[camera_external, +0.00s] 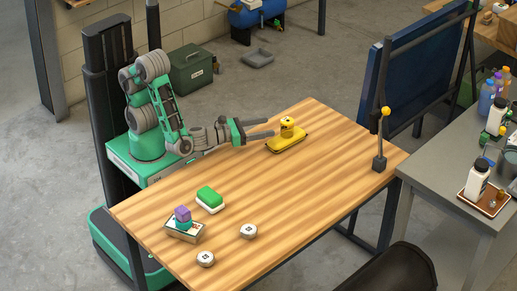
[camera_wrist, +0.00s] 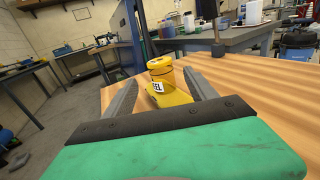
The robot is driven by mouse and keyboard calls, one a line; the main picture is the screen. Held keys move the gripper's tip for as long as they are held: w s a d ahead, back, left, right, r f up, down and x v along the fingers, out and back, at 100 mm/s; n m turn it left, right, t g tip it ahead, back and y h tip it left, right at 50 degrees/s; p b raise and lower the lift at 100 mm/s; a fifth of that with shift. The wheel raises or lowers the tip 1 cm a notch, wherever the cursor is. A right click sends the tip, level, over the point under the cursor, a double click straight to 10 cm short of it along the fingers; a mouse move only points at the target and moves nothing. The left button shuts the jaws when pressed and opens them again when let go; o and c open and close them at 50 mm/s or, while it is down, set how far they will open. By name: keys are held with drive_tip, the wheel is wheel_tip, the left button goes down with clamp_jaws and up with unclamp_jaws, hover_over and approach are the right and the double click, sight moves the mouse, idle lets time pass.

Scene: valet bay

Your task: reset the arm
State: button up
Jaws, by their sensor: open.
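My gripper (camera_external: 268,128) is open and empty over the far left part of the wooden table (camera_external: 300,190), held roughly level. Its two fingers point toward a yellow flat item (camera_external: 286,144) with a yellow and black round piece (camera_external: 287,122) standing on it. In the wrist view, the round piece (camera_wrist: 159,66) and the yellow item (camera_wrist: 172,97) show between and beyond the spread fingers of my gripper (camera_wrist: 160,80). A partly readable white label is on the yellow item. I cannot tell whether a finger touches it.
A dark post with a yellow ball (camera_external: 380,150) stands at the right edge. The table's middle is clear.

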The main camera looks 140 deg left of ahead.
drive_tip(key=s+d+r+n+g+h+p, duration=0.1)
drive_tip(key=d+r+n+h+p, duration=0.3)
drive_tip(key=d+n, duration=0.3)
drive_tip(key=s+d+r+n+g+h+p, duration=0.2)
drive_tip(key=d+r+n+h+p, duration=0.2)
drive_tip(key=d, duration=0.7)
drive_tip(key=s+d+r+n+g+h+p, duration=0.1)
drive_tip(key=d+r+n+h+p, duration=0.3)
drive_tip(key=d+n+h+p, duration=0.3)
drive_tip(key=d+n+p, duration=0.1)
drive_tip(key=d+n, duration=0.1)
drive_tip(key=n, duration=0.3)
drive_tip(key=shift+s+d+r+g+h, duration=0.15)
drive_tip(key=shift+d+r+g+h, duration=0.15)
drive_tip(key=shift+g, duration=0.1)
